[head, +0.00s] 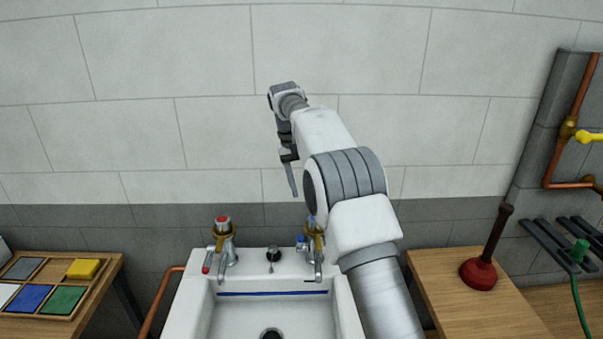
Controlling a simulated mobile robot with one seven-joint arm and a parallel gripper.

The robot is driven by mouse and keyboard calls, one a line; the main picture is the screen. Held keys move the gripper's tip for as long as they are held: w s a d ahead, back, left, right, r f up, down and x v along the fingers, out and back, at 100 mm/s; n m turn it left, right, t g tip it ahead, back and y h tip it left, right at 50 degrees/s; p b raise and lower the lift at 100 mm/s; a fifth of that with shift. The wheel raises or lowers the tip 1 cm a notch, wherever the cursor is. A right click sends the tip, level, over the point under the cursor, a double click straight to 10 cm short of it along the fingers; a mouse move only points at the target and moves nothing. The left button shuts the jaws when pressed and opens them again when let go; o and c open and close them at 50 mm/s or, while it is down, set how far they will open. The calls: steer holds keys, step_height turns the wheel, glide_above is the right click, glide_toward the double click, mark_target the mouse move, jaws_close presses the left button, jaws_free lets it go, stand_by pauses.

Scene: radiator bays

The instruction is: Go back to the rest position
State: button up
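My gripper (290,165) is at the end of my raised arm, in the middle of the head view. It hangs in front of the tiled wall, above the back edge of the sink (180,310). One dark finger points down and shows side-on; the other finger is hidden or lined up with it, so I cannot tell how far apart they are. I see no object held in it. The arm reaches up from the lower right and partly covers the right side of the sink. No mark or stand for a rest position shows.
A red-topped tap (224,240) and a blue-topped tap (313,245) stand on the sink below my gripper. A tray with coloured squares and a yellow block (84,269) is at left. A plunger (482,268) stands on the right bench; copper pipe (560,160) runs beyond it.

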steer(key=s+d+r+t+y, duration=0.1)
steer(key=s+d+r, duration=0.3)
steer(key=s+r, duration=0.35)
steer(key=s+d+r+t+y, duration=0.1)
steer(key=s+d+r+t, duration=0.15)
steer(key=s+r, duration=0.5)
steer(key=s+d+f+t, duration=0.1)
steer(key=s+f, duration=0.3)
steer(key=s, duration=0.8)
steer(key=s+d+f+t, duration=0.1)
steer(key=s+d+f, duration=0.2)
steer(key=s, duration=1)
steer(key=shift+f, duration=0.7)
steer(key=shift+d, duration=0.15)
